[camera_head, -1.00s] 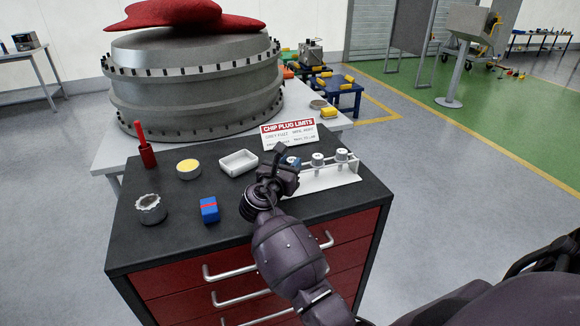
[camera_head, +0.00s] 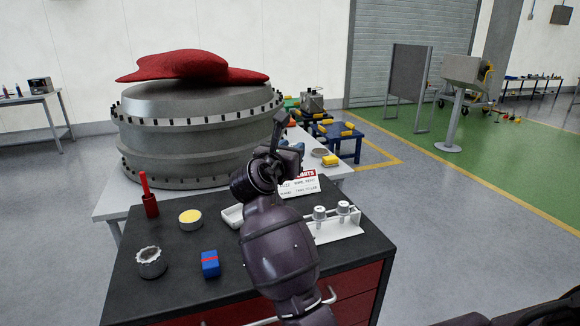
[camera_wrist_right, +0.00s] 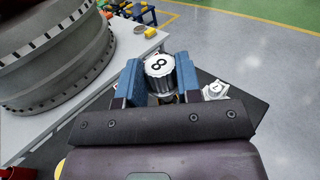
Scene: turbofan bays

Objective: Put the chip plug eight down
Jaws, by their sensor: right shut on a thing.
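My right gripper (camera_head: 290,148) is raised above the back of the tool cabinet, its tip largely hidden by my own wrist in the head view. In the right wrist view, its blue fingers (camera_wrist_right: 158,80) are shut on chip plug eight (camera_wrist_right: 159,65), a silver cap marked 8. The white plug rack (camera_head: 340,231) stands on the cabinet top, below and right of the gripper. Two pale plugs (camera_head: 319,213) (camera_head: 343,208) stand upright in it; its left end is hidden by my arm. A white tray (camera_head: 231,217) is partly hidden. My left gripper is not in view.
On the dark cabinet top (camera_head: 185,285) are a red tool holder (camera_head: 150,203), a yellow-topped tin (camera_head: 190,219), a metal ring-shaped part (camera_head: 151,262) and a blue box (camera_head: 210,263). The limits sign (camera_head: 300,185) is partly covered. A large engine casing (camera_head: 200,130) stands behind.

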